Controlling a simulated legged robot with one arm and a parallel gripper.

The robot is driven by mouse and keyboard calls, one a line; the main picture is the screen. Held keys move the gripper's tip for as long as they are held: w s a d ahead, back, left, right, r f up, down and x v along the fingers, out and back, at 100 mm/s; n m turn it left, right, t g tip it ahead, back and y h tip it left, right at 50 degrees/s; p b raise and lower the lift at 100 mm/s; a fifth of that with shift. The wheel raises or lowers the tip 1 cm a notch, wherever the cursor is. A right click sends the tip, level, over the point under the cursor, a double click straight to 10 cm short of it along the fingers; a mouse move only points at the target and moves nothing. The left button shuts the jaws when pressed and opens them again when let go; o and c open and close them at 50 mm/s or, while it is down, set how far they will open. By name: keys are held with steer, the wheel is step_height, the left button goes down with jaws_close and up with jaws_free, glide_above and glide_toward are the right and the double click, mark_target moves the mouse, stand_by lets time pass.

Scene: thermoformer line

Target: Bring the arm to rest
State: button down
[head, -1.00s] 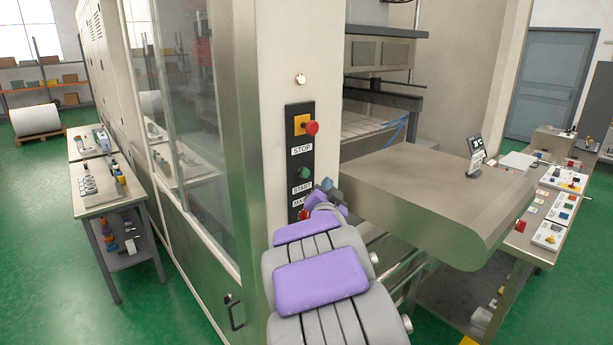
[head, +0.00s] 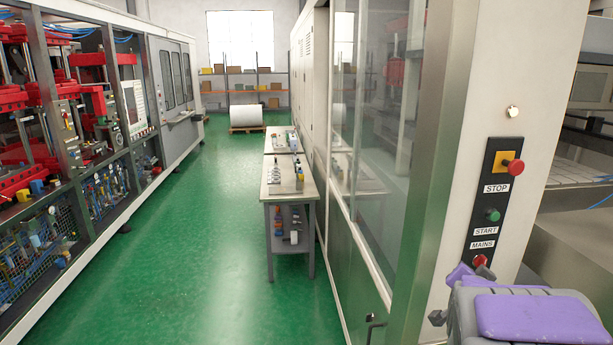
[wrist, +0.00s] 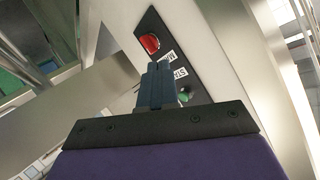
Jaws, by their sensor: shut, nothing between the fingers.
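My gripper (wrist: 155,80) is shut and empty, with its dark fingers together in the wrist view. It points toward the black control panel of the machine. In the wrist view the red button (wrist: 150,43) lies just beyond the fingertips and the green button (wrist: 184,97) to their right; I cannot tell the exact gap. In the head view my grey and purple arm is at the bottom right, below the panel (head: 488,214). The gripper is mostly hidden there behind the arm. The red MAINS button (head: 480,261) is just above the arm.
The machine's pale front post (head: 505,90) and glazed side stand close to my arm. A workbench (head: 292,190) with small parts is further off. Another machine with red parts (head: 35,100) lines the left. The green floor (head: 190,235) between is clear.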

steer(key=s+a+f+n+g+y, duration=0.4)
steer(key=s+a+f, duration=0.2)
steer(key=s+a, duration=0.45)
steer(key=s+a+f+n+g+y, duration=0.1)
steer(key=s+a, duration=0.5)
steer(key=s, duration=0.7)
steer(key=s+a+f+n+g+y, duration=0.2)
steer(key=s+a+n+g, duration=0.4)
steer(key=s, duration=0.8)
steer(key=shift+a+f+n+g+b, duration=0.3)
steer(key=shift+a+f+g, duration=0.4)
steer(key=shift+g, duration=0.4)
